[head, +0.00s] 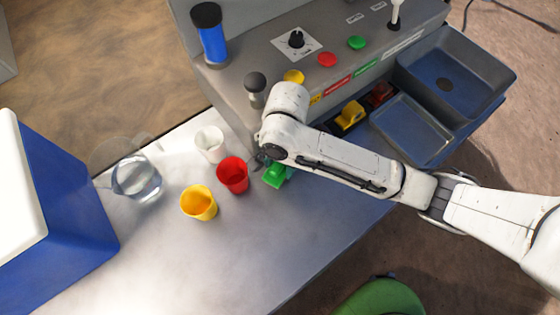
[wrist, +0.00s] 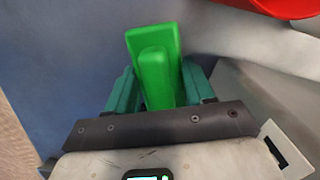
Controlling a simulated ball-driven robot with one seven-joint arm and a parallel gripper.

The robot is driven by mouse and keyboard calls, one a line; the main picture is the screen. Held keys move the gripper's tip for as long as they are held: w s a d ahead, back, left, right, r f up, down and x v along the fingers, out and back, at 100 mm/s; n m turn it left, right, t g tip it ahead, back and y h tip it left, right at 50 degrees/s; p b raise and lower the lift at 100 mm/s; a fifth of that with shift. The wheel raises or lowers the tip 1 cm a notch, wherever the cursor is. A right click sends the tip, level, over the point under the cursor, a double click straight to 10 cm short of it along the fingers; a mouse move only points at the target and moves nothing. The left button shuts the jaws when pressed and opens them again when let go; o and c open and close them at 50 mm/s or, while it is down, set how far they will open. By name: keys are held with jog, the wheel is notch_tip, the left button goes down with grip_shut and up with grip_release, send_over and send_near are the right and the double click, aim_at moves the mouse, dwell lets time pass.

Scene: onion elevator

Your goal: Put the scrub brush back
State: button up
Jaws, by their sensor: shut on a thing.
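The scrub brush looks to be the green, blocky piece with a raised grip (head: 277,176), just right of the red cup. In the wrist view the green brush (wrist: 155,75) stands between the teal fingers of my gripper (wrist: 160,88), which are shut on its raised grip. In the head view my gripper (head: 264,160) is mostly hidden under my arm. A similar yellow piece (head: 350,115) and red piece (head: 380,94) sit in a dark recess of the grey machine. I cannot tell whether the green brush touches the table.
A red cup (head: 232,174), yellow cup (head: 198,203), white cup (head: 209,143) and clear glass pitcher (head: 137,178) stand on the table (head: 230,260). The grey machine (head: 260,60) has knobs and buttons. Metal basins (head: 455,75) are at right. A blue-white box (head: 70,200) is at left.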

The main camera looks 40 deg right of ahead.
jog(key=o, duration=1)
jog(key=r+p, duration=0.1)
jog(key=r, duration=0.3)
jog(key=d+r, duration=0.1)
jog(key=r, duration=0.3)
jog(key=r+p, duration=0.1)
jog(key=r, duration=0.3)
jog(key=shift+w+d+r+p, duration=0.1)
jog(key=shift+w+d+p, duration=0.05)
jog(key=shift+w+p, duration=0.15)
